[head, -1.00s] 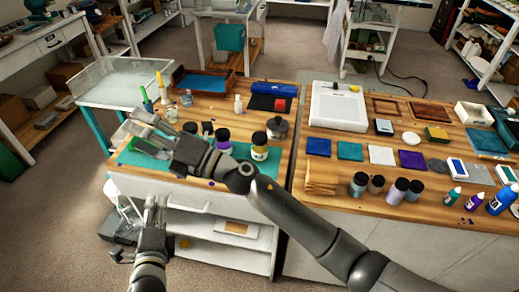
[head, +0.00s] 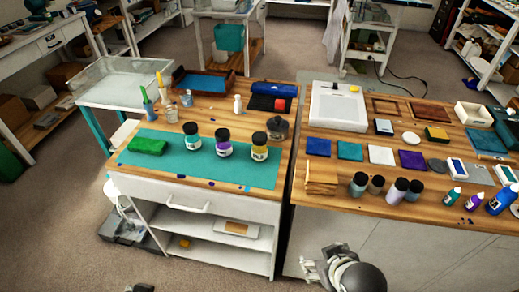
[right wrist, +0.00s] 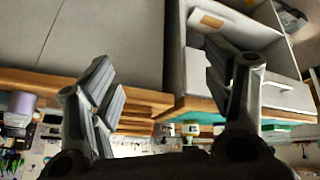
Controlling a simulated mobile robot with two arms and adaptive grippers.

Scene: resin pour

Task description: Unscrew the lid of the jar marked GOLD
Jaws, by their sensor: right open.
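Three dark-lidded jars stand upright on the teal mat (head: 165,170) on the left worktable in the head view. The right one (head: 260,152) has a yellow band, the middle one (head: 223,148) a purple band, and the left one (head: 192,142) a pale label. The lettering is too small to read. The lids appear to be on. My right gripper (head: 312,268) is low in front of the cabinets, well apart from the jars. In the right wrist view its fingers (right wrist: 162,88) are open and empty. Only a dark bit, likely my left gripper (head: 140,288), shows at the bottom edge.
A green cloth (head: 148,146) lies on the mat's left part. A blue roll (head: 272,89) and tray (head: 203,83) are at the back.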

